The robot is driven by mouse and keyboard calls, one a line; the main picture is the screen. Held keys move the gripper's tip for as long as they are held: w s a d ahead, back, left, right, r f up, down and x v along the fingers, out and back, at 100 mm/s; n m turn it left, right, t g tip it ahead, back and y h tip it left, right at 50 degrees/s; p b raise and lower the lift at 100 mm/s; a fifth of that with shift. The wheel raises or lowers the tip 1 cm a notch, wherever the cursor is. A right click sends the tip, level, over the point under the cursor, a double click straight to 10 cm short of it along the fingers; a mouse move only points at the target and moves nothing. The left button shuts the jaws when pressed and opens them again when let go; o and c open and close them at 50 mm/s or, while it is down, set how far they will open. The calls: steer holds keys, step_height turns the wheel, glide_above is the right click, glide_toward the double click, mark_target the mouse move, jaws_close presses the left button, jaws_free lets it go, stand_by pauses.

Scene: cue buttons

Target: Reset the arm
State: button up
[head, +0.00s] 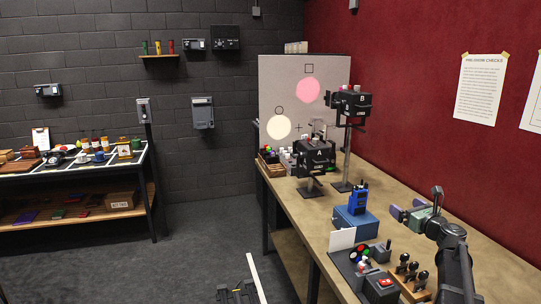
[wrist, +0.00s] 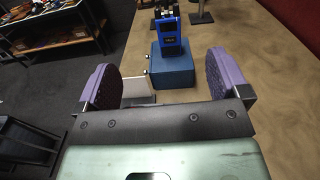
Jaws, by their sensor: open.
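My gripper (head: 402,212) is above the right part of the long workbench (head: 445,222) in the head view, at the end of my dark arm. Its two purple-padded fingers are spread apart. In the wrist view the gripper (wrist: 167,82) is open, with nothing held between the fingers. Beyond the fingertips stands a blue handheld radio (wrist: 170,38) on a blue box (wrist: 172,68). The radio also shows in the head view (head: 359,199), left of my gripper and apart from it.
A control pad with coloured buttons (head: 359,255), a red-button box (head: 381,286) and a wooden rack with black knobs (head: 412,277) sit at the near bench end. A white card (head: 342,239) stands by the blue box. Lamps A (head: 315,156) and B (head: 350,103) stand farther back.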

steer(key=s+a+f+n+g+y+b, duration=0.1)
steer(key=s+a+f+n+g, duration=0.25)
steer(key=a+f+n, duration=0.35)
steer(key=s+a+f+n+g+b, duration=0.1)
steer(key=s+a+f+n+g, duration=0.15)
steer(key=s+a+n, duration=0.4)
steer(key=s+a+f+n+g+y+b, duration=0.1)
steer(key=a+f+n+g, duration=0.3)
steer(key=a, duration=0.6)
steer(key=s+a+f+n+g+h+b, duration=0.1)
steer(key=s+a+f+n+g+h, duration=0.1)
steer(key=s+n, duration=0.5)
steer(key=s+a+f+n+g+h+b, duration=0.1)
steer(key=s+f+n+g+h, duration=0.4)
steer(key=s, duration=0.7)
step_height(320, 180, down, 2)
steer(key=a+n, duration=0.1)
steer(key=n, duration=0.1)
steer(key=shift+f+n, duration=0.15)
steer(key=shift+n, duration=0.2)
